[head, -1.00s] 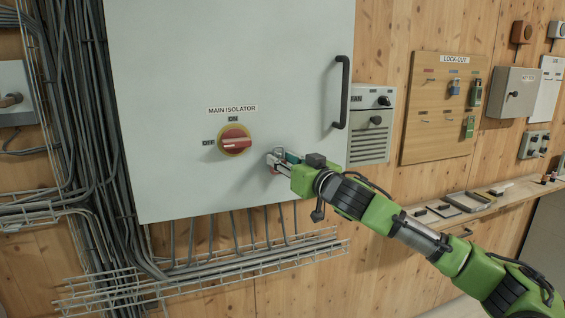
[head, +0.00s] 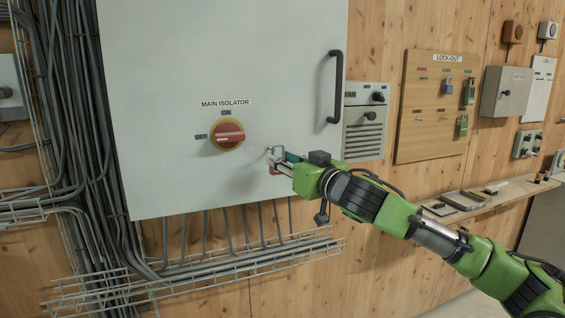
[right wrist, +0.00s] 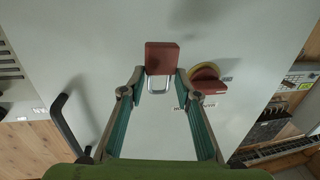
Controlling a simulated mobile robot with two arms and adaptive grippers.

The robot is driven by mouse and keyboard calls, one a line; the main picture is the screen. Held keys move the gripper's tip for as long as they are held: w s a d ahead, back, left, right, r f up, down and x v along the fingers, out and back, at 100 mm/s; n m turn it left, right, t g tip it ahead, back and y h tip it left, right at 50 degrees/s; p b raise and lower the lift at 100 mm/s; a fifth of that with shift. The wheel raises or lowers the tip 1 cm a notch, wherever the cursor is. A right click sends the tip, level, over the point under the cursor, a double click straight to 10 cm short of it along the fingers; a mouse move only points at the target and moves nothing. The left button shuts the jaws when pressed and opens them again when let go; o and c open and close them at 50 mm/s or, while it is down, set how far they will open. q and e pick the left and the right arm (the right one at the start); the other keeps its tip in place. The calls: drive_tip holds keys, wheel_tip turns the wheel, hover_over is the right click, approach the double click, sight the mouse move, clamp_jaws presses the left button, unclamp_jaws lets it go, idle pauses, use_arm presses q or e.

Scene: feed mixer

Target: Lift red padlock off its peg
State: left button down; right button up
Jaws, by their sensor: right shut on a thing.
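The red padlock (right wrist: 162,58) is between the fingertips of my right gripper (right wrist: 161,78) in the right wrist view, its metal shackle pointing toward the palm. In the head view, the right gripper (head: 279,162) is in front of the grey cabinet door, right of and below the main isolator; only a small part of the padlock (head: 273,170) shows there. The lock-out board (head: 432,110) hangs at the right, with a bare peg under its red label. The padlock is away from that board. My left gripper is not in view.
The main isolator (head: 228,134) has a red handle on a yellow ring, and also shows in the wrist view (right wrist: 207,84). The door handle (head: 336,88) and fan box (head: 367,120) are right of it. Blue and green padlocks hang on the board. A shelf (head: 490,195) holds small items.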

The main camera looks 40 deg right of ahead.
drive_tip(key=s+b, duration=0.2)
drive_tip(key=s+a+b, duration=0.1)
drive_tip(key=s+b, duration=0.1)
drive_tip(key=s, duration=0.1)
drive_tip(key=shift+a, duration=0.15)
idle(0.3)
